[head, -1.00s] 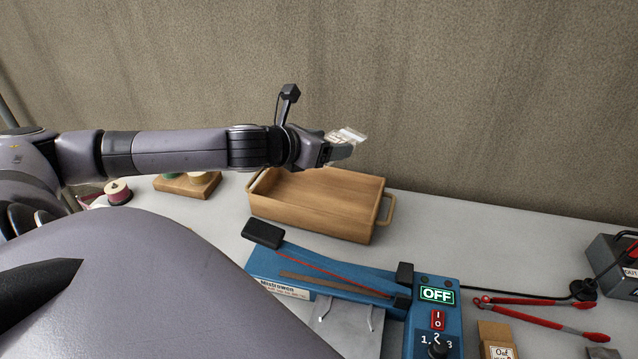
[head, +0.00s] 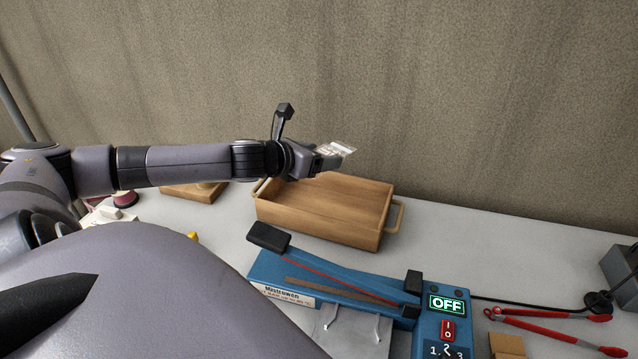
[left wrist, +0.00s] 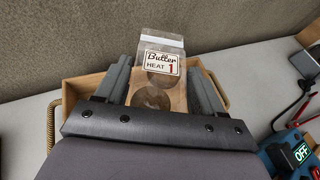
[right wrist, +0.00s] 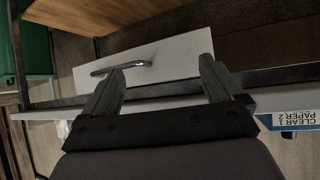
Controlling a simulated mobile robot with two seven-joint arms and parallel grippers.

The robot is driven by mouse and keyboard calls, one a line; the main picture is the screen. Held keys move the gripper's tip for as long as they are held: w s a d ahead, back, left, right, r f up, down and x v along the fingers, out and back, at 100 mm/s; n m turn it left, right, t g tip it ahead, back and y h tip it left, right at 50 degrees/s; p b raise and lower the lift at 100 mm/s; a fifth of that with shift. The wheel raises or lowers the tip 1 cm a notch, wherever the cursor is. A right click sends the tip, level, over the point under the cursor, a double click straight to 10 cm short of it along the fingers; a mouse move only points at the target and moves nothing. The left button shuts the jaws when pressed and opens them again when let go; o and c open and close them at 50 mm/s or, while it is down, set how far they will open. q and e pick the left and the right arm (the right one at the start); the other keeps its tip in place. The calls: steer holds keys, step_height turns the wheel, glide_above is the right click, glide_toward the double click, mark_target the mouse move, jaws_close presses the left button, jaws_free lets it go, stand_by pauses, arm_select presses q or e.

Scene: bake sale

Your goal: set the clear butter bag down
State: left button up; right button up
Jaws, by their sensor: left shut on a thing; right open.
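The clear butter bag (left wrist: 162,72) has a label reading "Butter HEAT 1", and round brown cookies show through it. My left gripper (left wrist: 160,85) is shut on the bag and holds it above the wooden tray. My right gripper (right wrist: 160,88) is open and empty in the right wrist view, near a metal handle.
The blue sealer (head: 340,288) shows "OFF" and stands in front of the tray. Red tongs (head: 550,325) and a cardboard box (head: 507,345) lie to its right. A wooden spool holder (head: 193,192) is left of the tray. A curtain (head: 450,100) hangs behind the table.

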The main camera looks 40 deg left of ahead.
arm_select(q)
steer(key=shift+f, duration=3.9)
steer(key=shift+b, duration=0.3)
steer(key=shift+f+b, duration=0.3)
steer(key=shift+f, duration=0.35)
steer(key=o, duration=0.8)
steer(key=shift+c, duration=0.2)
